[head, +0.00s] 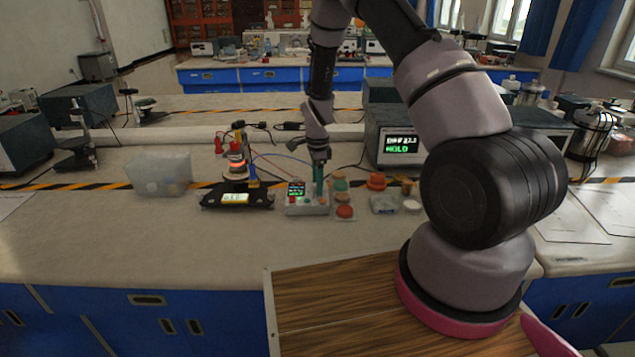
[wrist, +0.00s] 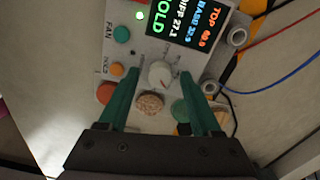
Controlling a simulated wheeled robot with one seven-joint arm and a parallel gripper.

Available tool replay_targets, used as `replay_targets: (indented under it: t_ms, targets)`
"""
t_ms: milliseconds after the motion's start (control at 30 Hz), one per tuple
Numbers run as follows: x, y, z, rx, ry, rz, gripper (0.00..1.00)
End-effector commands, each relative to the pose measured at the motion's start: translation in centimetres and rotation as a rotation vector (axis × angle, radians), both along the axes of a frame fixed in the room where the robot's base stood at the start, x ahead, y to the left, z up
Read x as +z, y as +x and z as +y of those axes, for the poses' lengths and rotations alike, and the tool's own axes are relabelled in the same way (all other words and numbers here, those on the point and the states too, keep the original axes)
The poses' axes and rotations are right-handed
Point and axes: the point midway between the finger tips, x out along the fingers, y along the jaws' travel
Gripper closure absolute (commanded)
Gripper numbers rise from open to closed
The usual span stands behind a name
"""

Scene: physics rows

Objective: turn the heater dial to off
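The control box (head: 306,205) stands on the bench in front of my arm. In the wrist view its panel (wrist: 122,62) carries a lit screen (wrist: 188,22), a teal button and a small orange button. A pale round dial (wrist: 160,74) with a dark pointer mark sits on the panel below the screen. My gripper (wrist: 159,66) is open, with one green finger on each side of the dial. Gaps show between the fingers and the dial; I cannot tell how high the fingertips are above the panel. In the head view my gripper (head: 319,180) points down over the box.
A small apparatus with an orange glow (head: 236,166) stands left of the box on a dark base. A tray of coloured stoppers (head: 344,211) lies close on the right. A monitor (head: 398,145) reads HOLD. Red and blue cables (wrist: 280,80) run beside the box.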

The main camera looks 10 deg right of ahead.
Motion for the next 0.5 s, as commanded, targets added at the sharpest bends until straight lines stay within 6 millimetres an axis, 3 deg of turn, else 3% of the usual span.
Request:
replay_targets:
  t_ms: [33,167,500]
  targets:
    - [0.01,0.0,0.0,0.0,0.0,0.0,0.5]
    - [0.02,0.0,0.0,0.0,0.0,0.0,0.99]
    - [0.04,0.01,0.01,0.03,0.0,0.0,1.0]
